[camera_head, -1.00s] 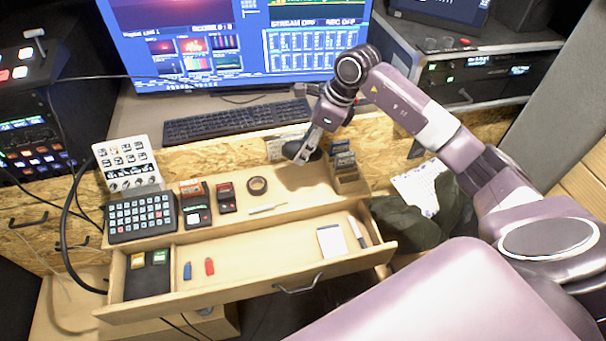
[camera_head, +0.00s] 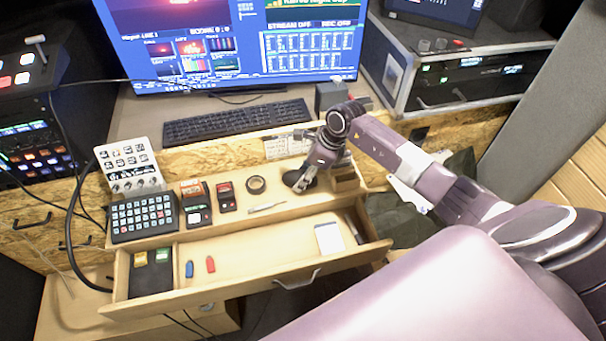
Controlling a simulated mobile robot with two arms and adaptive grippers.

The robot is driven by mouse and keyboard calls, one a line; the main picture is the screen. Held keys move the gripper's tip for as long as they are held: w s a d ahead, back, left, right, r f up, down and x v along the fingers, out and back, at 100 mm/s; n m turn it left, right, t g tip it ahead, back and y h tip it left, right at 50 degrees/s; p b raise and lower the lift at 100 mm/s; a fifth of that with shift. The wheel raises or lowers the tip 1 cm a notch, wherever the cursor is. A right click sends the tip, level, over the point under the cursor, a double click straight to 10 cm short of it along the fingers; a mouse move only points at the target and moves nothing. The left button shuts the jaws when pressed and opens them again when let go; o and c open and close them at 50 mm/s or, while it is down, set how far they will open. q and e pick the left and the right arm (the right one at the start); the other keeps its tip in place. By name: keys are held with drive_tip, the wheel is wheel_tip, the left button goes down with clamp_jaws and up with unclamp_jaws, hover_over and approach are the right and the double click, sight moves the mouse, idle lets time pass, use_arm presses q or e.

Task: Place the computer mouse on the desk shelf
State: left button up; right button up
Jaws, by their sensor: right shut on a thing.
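The computer mouse (camera_head: 293,178) is a small dark rounded shape at the right part of the wooden desk shelf (camera_head: 227,222). My right gripper (camera_head: 302,184) is shut on it from above and hides part of it. The mouse is low, at or just above the shelf surface; I cannot tell whether it touches. My left gripper is not in view.
A wooden holder (camera_head: 346,184) is close on the right. The open drawer (camera_head: 262,254) juts out in front. A keyboard (camera_head: 238,121) lies behind.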

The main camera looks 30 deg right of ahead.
drive_tip(key=shift+f, duration=0.15)
drive_tip(key=o, duration=1.2)
drive_tip(key=shift+d+r, duration=0.1)
drive_tip(key=shift+r, duration=0.3)
drive_tip(key=b+v, duration=0.2)
drive_tip(key=v, duration=0.9)
drive_tip(key=shift+s+d+r, duration=0.1)
drive_tip(key=shift+s+r, duration=0.05)
drive_tip(key=shift+r, duration=0.1)
